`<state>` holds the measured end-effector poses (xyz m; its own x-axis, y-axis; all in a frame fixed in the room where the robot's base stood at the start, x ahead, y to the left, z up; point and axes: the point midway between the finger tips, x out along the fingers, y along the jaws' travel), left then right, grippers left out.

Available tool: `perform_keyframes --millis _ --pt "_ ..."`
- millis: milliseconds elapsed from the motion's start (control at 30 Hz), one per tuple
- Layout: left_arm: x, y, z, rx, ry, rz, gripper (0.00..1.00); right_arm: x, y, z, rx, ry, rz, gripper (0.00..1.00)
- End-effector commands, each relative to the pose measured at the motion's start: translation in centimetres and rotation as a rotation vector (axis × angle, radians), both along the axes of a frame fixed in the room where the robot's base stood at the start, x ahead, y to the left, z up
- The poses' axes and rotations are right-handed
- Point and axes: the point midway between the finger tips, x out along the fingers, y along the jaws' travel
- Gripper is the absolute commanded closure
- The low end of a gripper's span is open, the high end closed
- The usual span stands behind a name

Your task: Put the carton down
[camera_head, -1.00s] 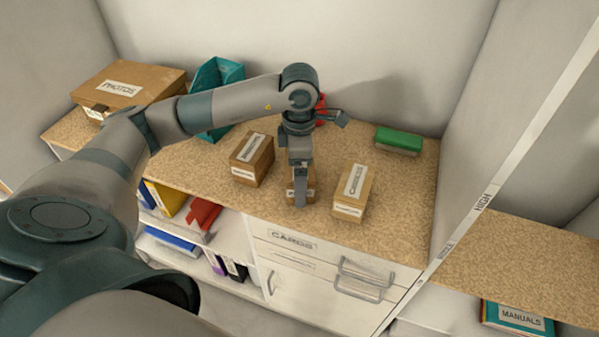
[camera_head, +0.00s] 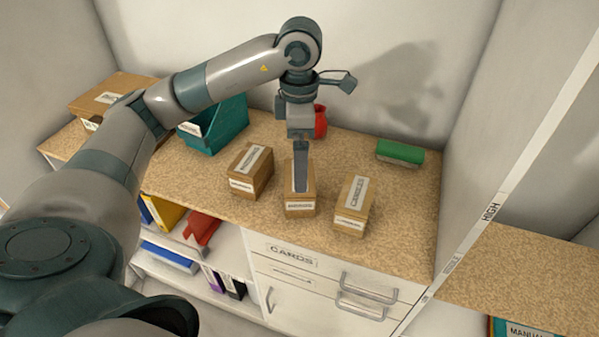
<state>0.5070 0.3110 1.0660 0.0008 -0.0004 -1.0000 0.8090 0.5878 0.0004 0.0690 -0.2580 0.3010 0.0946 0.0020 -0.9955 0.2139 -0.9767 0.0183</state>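The middle carton (camera_head: 299,207), brown with a white label on its front, stands upright on the speckled counter between two similar cartons. My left gripper (camera_head: 301,188) points down over this carton. Its near finger crosses in front of the carton's top face, with the tip above the front label. The far finger is hidden, so I do not see the gap directly; the carton stays put as the finger rises, so it reads as open. My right gripper is not in view.
A left carton (camera_head: 240,185) and right carton (camera_head: 349,224) stand close on either side. Behind are a red object (camera_head: 320,122), a green block (camera_head: 400,153) and a teal bin (camera_head: 215,130). A photo box (camera_head: 85,108) is far left. The counter's (camera_head: 405,200) right part is clear.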

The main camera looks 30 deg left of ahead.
Motion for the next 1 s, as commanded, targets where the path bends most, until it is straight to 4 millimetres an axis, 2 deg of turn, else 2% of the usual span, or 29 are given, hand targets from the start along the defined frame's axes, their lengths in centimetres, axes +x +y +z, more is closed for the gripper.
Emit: perform_keyframes --millis 100,300,467,1000 --pt "0.0 0.0 1.3 0.001 -0.002 0.0 0.0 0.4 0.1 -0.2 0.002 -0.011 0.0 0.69" --pt "0.0 0.0 2.5 0.001 -0.001 0.0 0.0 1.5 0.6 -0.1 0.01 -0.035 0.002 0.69" --pt "0.0 0.0 2.8 0.0 0.001 0.0 0.0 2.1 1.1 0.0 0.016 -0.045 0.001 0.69" --pt "0.0 0.0 2.8 0.0 0.001 0.0 0.0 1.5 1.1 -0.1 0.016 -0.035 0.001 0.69"
